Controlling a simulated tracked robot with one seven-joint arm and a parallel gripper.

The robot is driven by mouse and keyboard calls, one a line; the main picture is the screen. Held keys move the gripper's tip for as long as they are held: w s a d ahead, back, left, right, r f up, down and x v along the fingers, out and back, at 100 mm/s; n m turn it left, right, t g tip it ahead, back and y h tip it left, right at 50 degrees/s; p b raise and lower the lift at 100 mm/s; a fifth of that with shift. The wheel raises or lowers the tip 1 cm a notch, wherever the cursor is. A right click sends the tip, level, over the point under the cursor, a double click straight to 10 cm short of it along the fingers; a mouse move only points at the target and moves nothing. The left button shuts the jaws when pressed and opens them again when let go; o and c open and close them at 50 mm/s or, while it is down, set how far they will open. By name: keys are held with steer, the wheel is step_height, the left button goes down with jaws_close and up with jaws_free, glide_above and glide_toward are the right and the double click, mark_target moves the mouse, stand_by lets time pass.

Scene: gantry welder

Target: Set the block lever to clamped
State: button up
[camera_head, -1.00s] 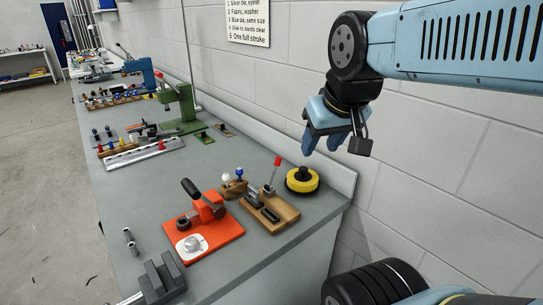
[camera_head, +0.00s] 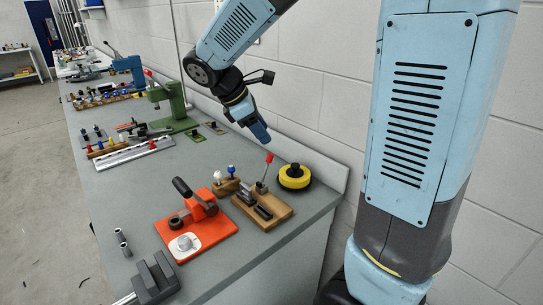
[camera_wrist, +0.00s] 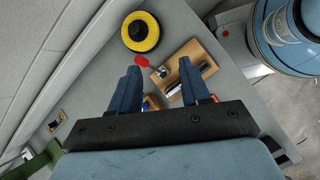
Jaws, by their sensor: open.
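The block lever (camera_head: 266,166) has a red knob and stands upright, leaning slightly, on a wooden block (camera_head: 284,213) with dark metal bars. The wooden block (camera_wrist: 183,55) lies to the right there, partly behind my right finger. My gripper (camera_head: 262,138) hangs above the bench, behind the lever and apart from it. In the wrist view my gripper (camera_wrist: 165,78) is open and empty, its blue fingers spread apart.
A yellow and black round part (camera_head: 295,177) stands right of the lever by the wall. An orange press (camera_head: 215,228) and a small wooden stand with blue and white knobs (camera_head: 225,187) are to the left. A green press (camera_head: 178,108) stands farther back. The bench's right edge is close.

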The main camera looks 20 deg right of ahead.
mark_target(270, 155)
steer(key=w+a+f+n+h, duration=0.3)
steer(key=w+a+f+n, duration=0.1)
steer(key=w+a+n, duration=0.15)
steer(key=shift+m, duration=0.35)
steer(key=x, duration=1.4)
steer(key=shift+w+d+r, duration=0.15)
steer(key=shift+w+r, duration=0.05)
steer(key=shift+r, duration=0.05)
jaws_close()
